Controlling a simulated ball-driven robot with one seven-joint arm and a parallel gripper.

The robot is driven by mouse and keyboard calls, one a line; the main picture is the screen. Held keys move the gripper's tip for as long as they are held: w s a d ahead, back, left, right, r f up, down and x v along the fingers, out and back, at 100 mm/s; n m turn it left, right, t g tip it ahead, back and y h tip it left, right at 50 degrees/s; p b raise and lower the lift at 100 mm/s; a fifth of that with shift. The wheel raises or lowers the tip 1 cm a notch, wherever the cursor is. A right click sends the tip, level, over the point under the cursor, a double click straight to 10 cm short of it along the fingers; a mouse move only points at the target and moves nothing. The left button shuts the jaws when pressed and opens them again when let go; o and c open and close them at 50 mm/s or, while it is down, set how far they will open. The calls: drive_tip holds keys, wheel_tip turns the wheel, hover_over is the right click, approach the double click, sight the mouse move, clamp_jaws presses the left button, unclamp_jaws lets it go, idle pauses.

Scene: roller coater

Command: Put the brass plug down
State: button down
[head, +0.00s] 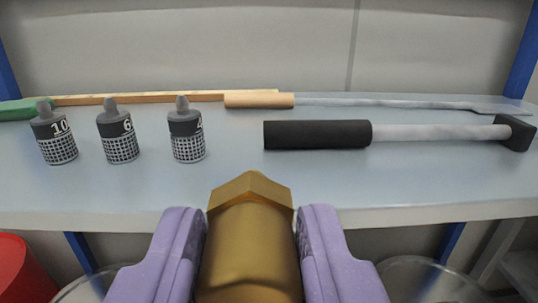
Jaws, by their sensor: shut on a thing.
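The brass plug (248,245) is a gold-coloured piece with a faceted, angular far end. My gripper (252,225) has two purple fingers, one on each side of the plug, and is shut on it. The plug is at the bottom centre of the head view, in front of the shelf's near edge in the picture. Its near end is cut off by the frame. I cannot tell its exact height relative to the shelf.
A red container (22,270) stands below left.

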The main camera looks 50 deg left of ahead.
drive_tip(key=a+f+b, duration=0.1)
drive_tip(key=b, duration=0.5)
drive_tip(key=shift+w, duration=0.4)
drive_tip(key=b, duration=0.5)
hover_over(282, 172)
drive_tip(key=v, duration=0.3)
drive_tip(key=shift+a+f, duration=0.2)
drive_tip(key=shift+f, duration=0.1)
drive_tip(key=shift+f+b, duration=0.8)
drive_tip(key=shift+f, duration=0.9)
drive_tip(key=shift+f, duration=0.1)
drive_tip(key=c, duration=0.8)
unclamp_jaws()
